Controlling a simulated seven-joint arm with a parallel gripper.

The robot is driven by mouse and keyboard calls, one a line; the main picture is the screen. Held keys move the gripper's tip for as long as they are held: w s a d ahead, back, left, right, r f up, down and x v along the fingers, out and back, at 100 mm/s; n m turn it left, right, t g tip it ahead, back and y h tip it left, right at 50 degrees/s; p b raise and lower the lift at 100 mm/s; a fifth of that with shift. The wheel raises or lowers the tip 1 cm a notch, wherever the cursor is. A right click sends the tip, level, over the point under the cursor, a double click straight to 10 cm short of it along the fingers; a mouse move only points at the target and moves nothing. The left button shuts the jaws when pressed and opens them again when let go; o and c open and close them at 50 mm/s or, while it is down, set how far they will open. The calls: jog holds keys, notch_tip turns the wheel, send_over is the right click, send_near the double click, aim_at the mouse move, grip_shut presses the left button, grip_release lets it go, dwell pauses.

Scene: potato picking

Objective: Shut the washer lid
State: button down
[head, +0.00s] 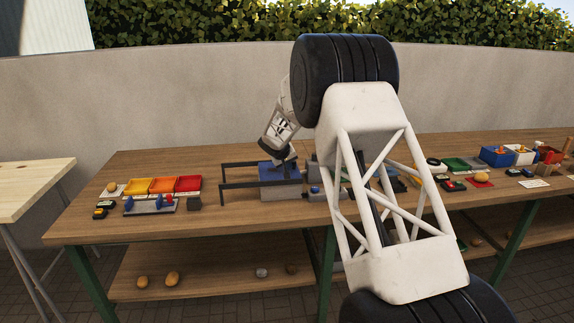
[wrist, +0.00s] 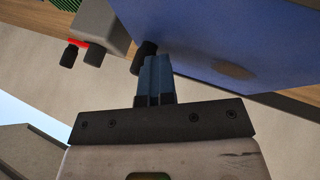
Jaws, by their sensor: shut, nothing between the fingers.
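The washer is a grey box (head: 281,193) near the middle of the table, with a blue panel (head: 268,171) over it that looks like its lid. I cannot tell whether the lid lies fully flat. My gripper (head: 284,160) is at the blue panel, pointing down. In the wrist view the shut, empty fingers (wrist: 158,62) reach the edge of a large blue surface (wrist: 225,35), close beside a dark round knob (wrist: 145,55). I cannot tell whether they touch it. My arm hides part of the table right of the washer.
Dark rails (head: 240,184) stretch left from the washer. Orange and red trays (head: 163,186) and a grey rack (head: 150,206) stand at left. Blue and white bins (head: 497,156) stand at right. A grey block with dark knobs (wrist: 100,25) is near the gripper. Potatoes (head: 172,279) lie on the lower shelf.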

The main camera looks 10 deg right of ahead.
aim_at(282, 170)
jog(key=shift+d+f, duration=0.1)
jog(key=shift+d, duration=0.1)
jog(key=shift+s+a, duration=0.2)
jog(key=shift+a, duration=0.25)
jog(key=a, duration=0.3)
jog(key=shift+s+a, duration=0.2)
jog(key=shift+s, duration=0.15)
jog(key=v, duration=1)
